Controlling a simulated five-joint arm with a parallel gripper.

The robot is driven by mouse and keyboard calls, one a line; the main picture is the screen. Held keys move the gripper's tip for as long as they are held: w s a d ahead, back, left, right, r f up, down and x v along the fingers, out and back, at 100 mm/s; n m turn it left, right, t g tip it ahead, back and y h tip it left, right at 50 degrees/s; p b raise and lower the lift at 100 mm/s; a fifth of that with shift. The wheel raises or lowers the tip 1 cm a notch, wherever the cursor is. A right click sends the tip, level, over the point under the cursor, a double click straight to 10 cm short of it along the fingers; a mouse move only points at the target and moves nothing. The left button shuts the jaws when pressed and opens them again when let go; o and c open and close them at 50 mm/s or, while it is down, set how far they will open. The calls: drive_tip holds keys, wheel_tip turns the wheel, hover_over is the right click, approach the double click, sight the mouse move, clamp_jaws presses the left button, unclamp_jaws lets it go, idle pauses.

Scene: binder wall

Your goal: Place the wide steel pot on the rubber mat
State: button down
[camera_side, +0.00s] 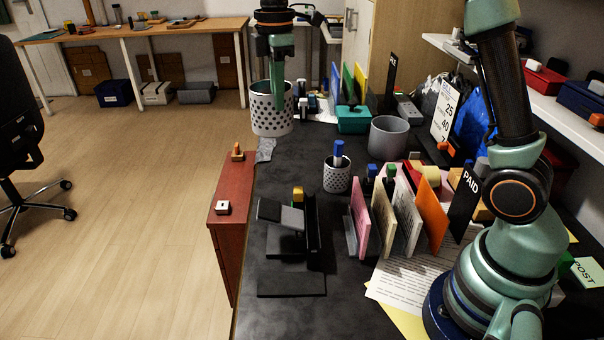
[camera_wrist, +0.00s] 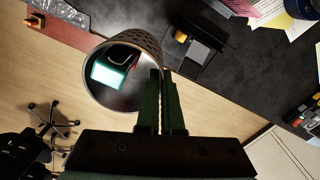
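The wide steel pot (camera_side: 268,122), pale with dark round holes, is at the far left end of the desk in the side view. It also shows in the wrist view (camera_wrist: 147,43), its opening facing the camera with a pale teal item inside. My gripper (camera_side: 280,104) points down at its rim; in the wrist view the fingers (camera_wrist: 161,75) straddle the pot's wall with almost no gap. A flat dark rectangle (camera_side: 291,285), possibly the rubber mat, lies at the front of the desk.
A smaller perforated cup (camera_side: 337,176) with a blue-capped marker and a plain grey pot (camera_side: 388,138) stand mid-desk. A dark stand (camera_side: 312,225), upright folders (camera_side: 383,218) and a teal tray (camera_side: 353,119) are nearby. A red cabinet (camera_side: 228,203) adjoins the desk's left edge.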

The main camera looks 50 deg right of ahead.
drive_tip(key=s+a, duration=1.5)
drive_tip(key=s, duration=0.5)
wheel_tip(320, 180, down, 20)
drive_tip(key=shift+s+a+r, duration=0.15)
drive_tip(key=shift+r, duration=0.05)
drive_tip(key=shift+f, duration=0.1)
drive_tip(key=c, duration=1.4)
unclamp_jaws()
drive_tip(key=o, duration=0.3)
